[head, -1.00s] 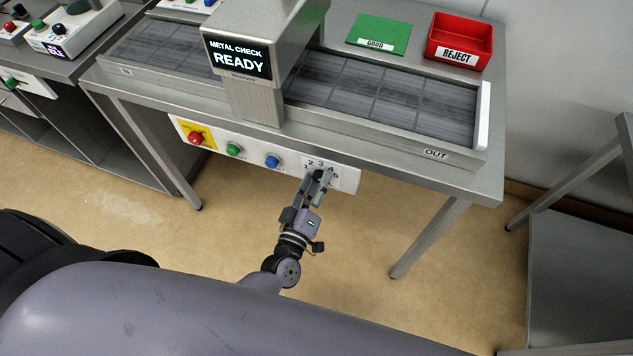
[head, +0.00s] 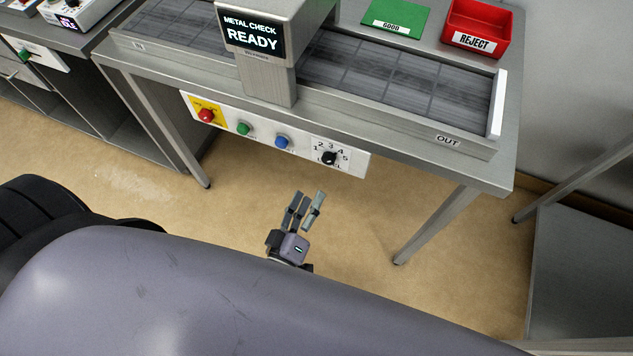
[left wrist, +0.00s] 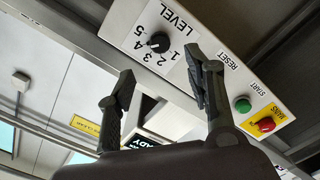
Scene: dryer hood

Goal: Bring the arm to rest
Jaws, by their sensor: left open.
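My left gripper (head: 305,205) is open and empty in the head view, low in front of the metal-check table and apart from its control panel (head: 360,161). In the left wrist view its two fingers (left wrist: 160,95) stand apart with nothing between them. The black level knob (head: 329,158) on the panel is free of the gripper; it also shows in the left wrist view (left wrist: 159,42). Most of my left arm is hidden behind my own body at the bottom of the head view. My right gripper is in neither view.
The panel also carries a red button (head: 206,115), a green button (head: 243,128) and a blue button (head: 282,142). The display (head: 252,32) reads METAL CHECK READY. A green GOOD mat (head: 397,13) and red REJECT bin (head: 478,23) sit behind the conveyor. Open floor lies below.

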